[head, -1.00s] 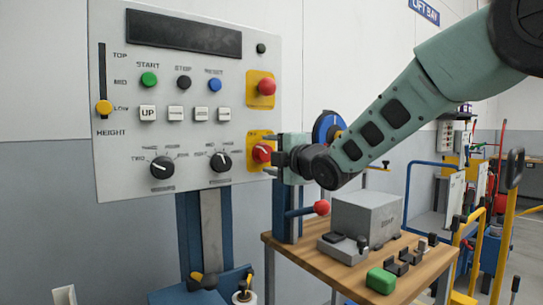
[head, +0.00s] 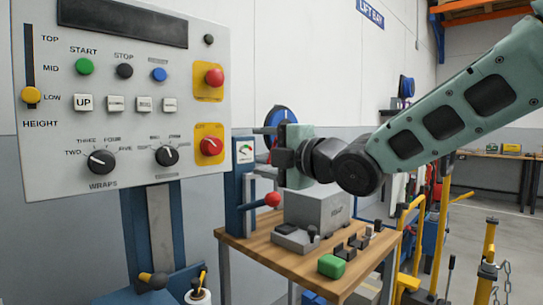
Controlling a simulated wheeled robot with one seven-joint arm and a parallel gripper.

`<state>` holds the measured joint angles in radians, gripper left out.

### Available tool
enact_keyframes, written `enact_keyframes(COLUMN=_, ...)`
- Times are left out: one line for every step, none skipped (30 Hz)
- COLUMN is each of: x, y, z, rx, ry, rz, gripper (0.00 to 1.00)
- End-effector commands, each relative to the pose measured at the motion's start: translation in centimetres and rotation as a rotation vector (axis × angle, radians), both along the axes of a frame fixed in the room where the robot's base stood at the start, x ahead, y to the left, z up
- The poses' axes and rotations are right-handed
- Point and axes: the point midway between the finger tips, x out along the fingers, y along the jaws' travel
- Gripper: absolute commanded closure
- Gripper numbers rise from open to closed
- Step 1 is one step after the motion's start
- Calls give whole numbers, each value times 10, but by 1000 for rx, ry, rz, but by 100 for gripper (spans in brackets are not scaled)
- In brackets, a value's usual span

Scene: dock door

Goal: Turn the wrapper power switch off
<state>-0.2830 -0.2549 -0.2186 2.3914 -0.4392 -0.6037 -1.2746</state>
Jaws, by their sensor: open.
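The wrapper control panel (head: 130,185) stands at the left in the head view. Its red rotary power switch (head: 211,146) sits on a yellow plate at the panel's lower right, below a red mushroom button (head: 214,77) on another yellow plate. The switch's handle looks slanted; its marked position is too small to read. My gripper (head: 258,152) is open and empty, with its fingers pointing left toward the panel. It is to the right of the switch at about the same height in the picture, apart from it.
A wooden table (head: 258,250) below my gripper carries a grey machine (head: 318,208), a green block (head: 331,266) and small dark parts. A lever with a red knob (head: 272,199) stands just below my gripper. Yellow railings (head: 487,250) are at the right.

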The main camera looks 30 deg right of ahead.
Motion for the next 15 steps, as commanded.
enact_keyframes(x=-6, y=-3, z=1, rx=1, ry=-2, rz=-1, gripper=36)
enact_keyframes(x=-9, y=-3, z=1, rx=0, ry=-1, rz=-1, gripper=36)
enact_keyframes(x=-12, y=-4, z=0, rx=0, ry=-1, rz=-1, gripper=36)
enact_keyframes(x=-14, y=-5, z=0, rx=0, ry=-1, rz=-1, gripper=36)
enact_keyframes(x=-15, y=-5, z=0, rx=0, ry=-1, rz=-1, gripper=36)
enact_keyframes(x=-17, y=-6, z=0, rx=0, ry=0, rz=0, gripper=36)
enact_keyframes(x=-18, y=-6, z=0, rx=0, ry=0, rz=0, gripper=36)
enact_keyframes(x=-18, y=-6, z=0, rx=0, ry=1, rz=0, gripper=36)
enact_keyframes(x=-19, y=-6, z=0, rx=0, ry=1, rz=0, gripper=36)
enact_keyframes(x=-19, y=-6, z=0, rx=0, ry=1, rz=0, gripper=36)
enact_keyframes(x=-19, y=-6, z=0, rx=0, ry=1, rz=0, gripper=36)
enact_keyframes(x=-19, y=-6, z=0, rx=0, ry=1, rz=0, gripper=36)
enact_keyframes(x=-18, y=-6, z=0, rx=0, ry=1, rz=0, gripper=36)
enact_keyframes(x=-18, y=-6, z=0, rx=0, ry=1, rz=0, gripper=36)
enact_keyframes(x=-18, y=-6, z=0, rx=0, ry=1, rz=0, gripper=36)
